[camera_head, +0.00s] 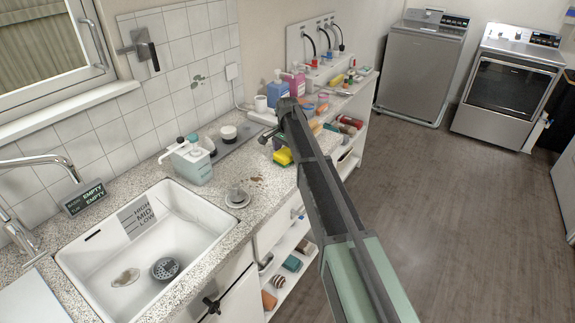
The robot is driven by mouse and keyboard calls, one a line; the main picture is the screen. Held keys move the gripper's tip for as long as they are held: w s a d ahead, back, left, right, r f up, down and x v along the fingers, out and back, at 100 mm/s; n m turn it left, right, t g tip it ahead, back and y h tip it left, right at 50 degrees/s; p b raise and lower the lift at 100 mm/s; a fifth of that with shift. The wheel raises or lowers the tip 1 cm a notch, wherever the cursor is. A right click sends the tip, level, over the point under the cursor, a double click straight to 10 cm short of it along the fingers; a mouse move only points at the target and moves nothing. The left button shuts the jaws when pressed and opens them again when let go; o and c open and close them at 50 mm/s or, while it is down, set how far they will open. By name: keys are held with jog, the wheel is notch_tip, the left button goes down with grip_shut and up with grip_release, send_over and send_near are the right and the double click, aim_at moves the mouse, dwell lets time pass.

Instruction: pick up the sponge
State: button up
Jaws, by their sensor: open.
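A yellow sponge with a green layer (283,157) lies on the speckled counter (232,180) near its front edge, at the middle of the view. My gripper (267,136) is open and appears just above and to the left of the sponge, seemingly apart from it. My arm comes in from the lower right and passes beside the sponge, hiding part of the counter behind it. The gripper is small and dark here, so its exact height over the counter is hard to tell.
A white sink (210,219) is at the left front, with pump bottles (192,162) behind it. A small metal dish (237,198) sits near the counter edge. Bottles and coloured items crowd the counter beyond my arm. Open shelves (290,262) hold more items below. Floor at right is clear.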

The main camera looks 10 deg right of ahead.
aim_at(288, 151)
jog(key=shift+f, duration=0.25)
jog(key=shift+c, duration=0.3)
jog(key=c, duration=0.9)
jog(key=shift+c, duration=0.2)
notch_tip(288, 151, up, 20)
jog(key=p, duration=2)
